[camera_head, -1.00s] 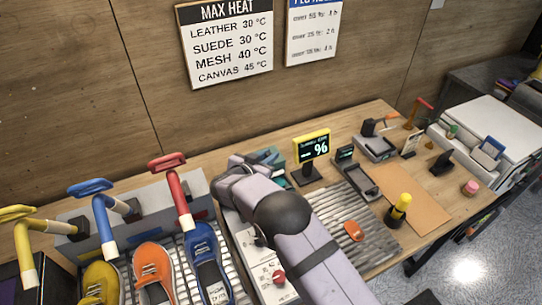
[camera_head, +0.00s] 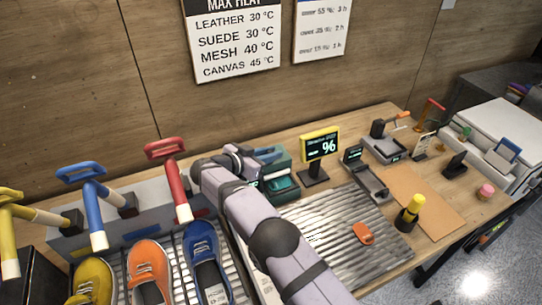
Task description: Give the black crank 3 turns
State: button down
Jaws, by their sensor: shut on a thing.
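A teal machine (camera_head: 284,186) stands at the back of the bench, left of the small display. My gripper (camera_head: 244,160) is at its left side, shut, mostly hidden by my own wrist. The black crank is not clearly visible; it appears covered by my gripper, which seems shut on it at the machine's side. The yellow-framed display (camera_head: 320,144) shows a % sign; its smaller text is too small to read.
Blue (camera_head: 206,260), orange (camera_head: 149,268) and yellow (camera_head: 93,281) shoes stand at the left below coloured handles. A ribbed metal tray (camera_head: 335,240) holds an orange brush (camera_head: 362,233). A yellow-topped bottle (camera_head: 410,212) stands at the right.

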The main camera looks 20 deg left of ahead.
aim_at(271, 151)
jog(key=shift+w+r, duration=0.1)
jog(key=shift+r, duration=0.1)
jog(key=c, duration=1.6)
grip_release()
jog(key=shift+f, duration=0.1)
jog(key=shift+c, duration=0.2)
notch_tip(271, 151, up, 10)
jog(key=shift+r+b, duration=0.1)
jog(key=shift+b, duration=1)
